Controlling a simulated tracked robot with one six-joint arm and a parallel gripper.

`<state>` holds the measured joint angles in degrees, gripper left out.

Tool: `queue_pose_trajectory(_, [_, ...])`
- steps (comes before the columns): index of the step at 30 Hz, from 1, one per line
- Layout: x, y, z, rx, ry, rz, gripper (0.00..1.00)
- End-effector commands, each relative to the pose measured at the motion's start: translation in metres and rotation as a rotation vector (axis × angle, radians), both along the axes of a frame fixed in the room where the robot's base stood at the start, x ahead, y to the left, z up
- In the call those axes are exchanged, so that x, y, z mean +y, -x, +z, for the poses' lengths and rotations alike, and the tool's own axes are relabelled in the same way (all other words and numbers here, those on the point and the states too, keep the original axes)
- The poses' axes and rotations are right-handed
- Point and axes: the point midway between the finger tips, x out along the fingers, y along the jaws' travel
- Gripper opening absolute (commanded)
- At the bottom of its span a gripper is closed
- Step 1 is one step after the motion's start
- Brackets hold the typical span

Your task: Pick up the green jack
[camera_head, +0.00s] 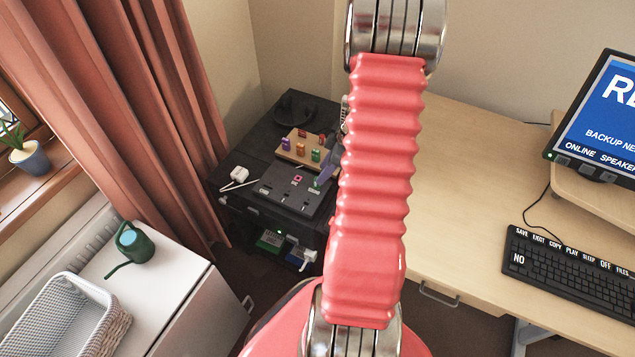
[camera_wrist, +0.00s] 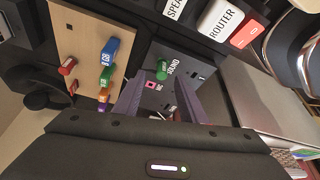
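Two green pieces show in the wrist view. One green jack (camera_wrist: 107,72) stands on the wooden board (camera_wrist: 78,30), between a blue jack (camera_wrist: 110,48) and an orange one (camera_wrist: 104,93). A darker green cylinder (camera_wrist: 162,70) is on the black panel (camera_wrist: 192,62), beside the SOUND label. I cannot tell which is the one named. My gripper (camera_wrist: 158,84) is open and empty. Its two fingers point over the panel, with the darker green cylinder just beyond and between the tips. In the head view, my arm hides most of the gripper and part of the panel (camera_head: 283,190).
Red jacks (camera_wrist: 67,66) stand on the board. A pink socket (camera_wrist: 151,84) is on the panel. White labels, including ROUTER (camera_wrist: 216,20), lie past the panel. In the head view, a desk (camera_head: 470,190) with a keyboard (camera_head: 570,272) is right, and a white cabinet (camera_head: 185,290) left.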

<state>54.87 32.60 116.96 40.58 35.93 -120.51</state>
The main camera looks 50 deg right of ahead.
Motion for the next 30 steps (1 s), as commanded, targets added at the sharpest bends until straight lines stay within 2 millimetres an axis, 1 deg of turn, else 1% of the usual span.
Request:
queue_pose_trajectory(8, [0.0,0.0,-0.001,0.0,0.0,0.0,0.38])
queue_pose_trajectory(11, [0.002,-0.002,-0.006,0.0,0.0,0.001,0.38])
queue_pose_trajectory(17, [0.01,-0.009,-0.029,0.002,-0.003,0.002,0.38])
queue_pose_trajectory(21, [0.012,-0.014,-0.043,0.001,-0.002,0.0,0.38])
queue_pose_trajectory(24, [0.013,-0.016,-0.047,0.001,-0.001,-0.001,0.38])
queue_pose_trajectory(30, [0.013,-0.016,-0.047,0.0,0.0,-0.001,0.38])
